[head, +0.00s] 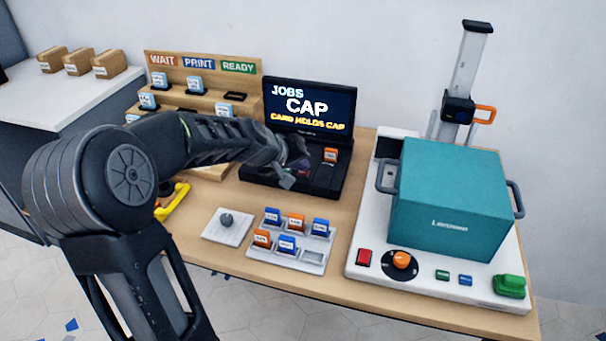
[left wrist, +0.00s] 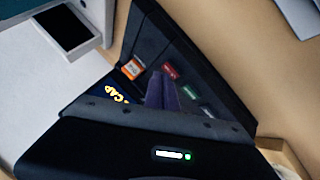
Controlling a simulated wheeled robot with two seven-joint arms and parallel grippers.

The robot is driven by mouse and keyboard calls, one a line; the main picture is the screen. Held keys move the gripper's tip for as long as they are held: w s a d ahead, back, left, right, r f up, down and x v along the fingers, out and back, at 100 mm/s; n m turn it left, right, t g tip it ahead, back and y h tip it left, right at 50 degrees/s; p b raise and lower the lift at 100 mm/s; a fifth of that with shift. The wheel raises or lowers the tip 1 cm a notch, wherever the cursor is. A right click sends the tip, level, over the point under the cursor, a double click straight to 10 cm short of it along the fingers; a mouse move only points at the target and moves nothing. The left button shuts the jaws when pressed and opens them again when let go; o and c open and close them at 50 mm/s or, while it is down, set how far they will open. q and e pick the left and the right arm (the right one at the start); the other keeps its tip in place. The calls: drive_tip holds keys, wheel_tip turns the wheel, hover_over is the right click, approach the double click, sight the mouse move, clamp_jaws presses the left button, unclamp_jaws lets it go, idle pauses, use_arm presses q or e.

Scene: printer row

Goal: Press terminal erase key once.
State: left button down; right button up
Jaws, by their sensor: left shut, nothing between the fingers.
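The black terminal (head: 310,107) stands at the back middle of the table, its screen reading "JOBS CAP, CARD HOLDS CAP". An orange card (head: 330,155) stands in its deck; it also shows in the left wrist view (left wrist: 132,68). My left gripper (head: 288,178) is shut and empty over the left part of the deck, hiding keys in the head view. In the left wrist view, a red key (left wrist: 170,71) and a green key (left wrist: 191,90) lie just beyond the fingertips (left wrist: 163,82). Key labels are too small to read, and contact is unclear. My right gripper is out of view.
A grey tray (head: 256,255) with blue and orange cards and a knob plate (head: 215,232) lie in front. A teal box (head: 445,200) sits on a white machine (head: 365,285) at right. A wooden rack (head: 245,84) with small cards stands behind my left arm.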

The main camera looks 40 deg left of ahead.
sight(300, 175)
use_arm(q)
drive_tip(key=shift+f+b, duration=0.4)
drive_tip(key=shift+b, duration=0.1)
idle(0.6)
drive_tip(key=shift+r, duration=0.1)
drive_tip(key=shift+r+p, duration=0.65)
drive_tip(key=shift+r, duration=0.1)
wheel_tip(300, 175, up, 5)
drive_tip(key=p, duration=0.4)
idle(0.3)
idle(0.9)
